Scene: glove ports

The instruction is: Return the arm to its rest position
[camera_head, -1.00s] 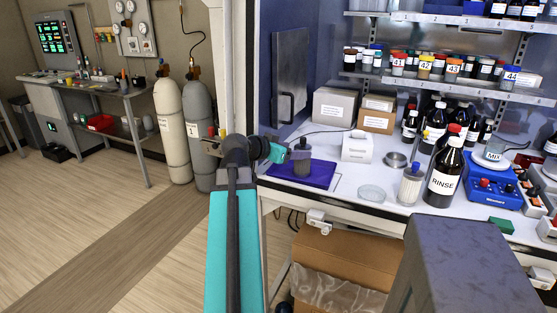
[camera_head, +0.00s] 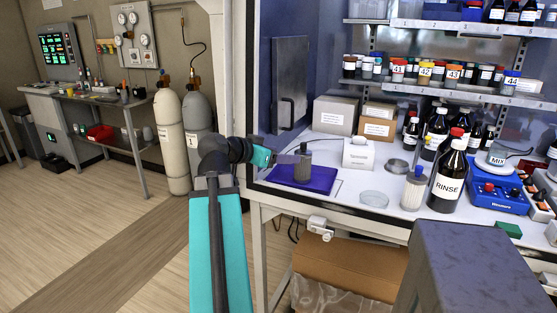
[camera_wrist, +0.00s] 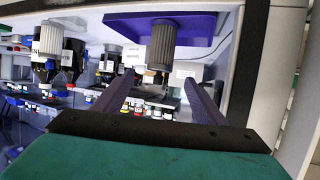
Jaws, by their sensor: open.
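My gripper (camera_head: 286,158) is at the left front of the workbench, beside a grey bottle with a dark cap (camera_head: 303,166). The bottle stands upright on a purple mat (camera_head: 326,180). In the wrist view, which is upside down, my two fingers (camera_wrist: 160,80) are spread apart with nothing held. The grey bottle (camera_wrist: 162,42) shows beyond the fingertips, with the purple mat (camera_wrist: 120,27) above it in the picture. In the head view the fingers partly overlap the mat's left side, and a small gap to the bottle is visible.
A white-framed cabinet post (camera_head: 242,80) stands close behind my arm. The bench holds a glass dish (camera_head: 374,198), a white-bodied bottle (camera_head: 414,190), a RINSE bottle (camera_head: 447,183) and boxes (camera_head: 335,115). Two gas cylinders (camera_head: 172,140) stand at left; the floor (camera_head: 120,220) there is open.

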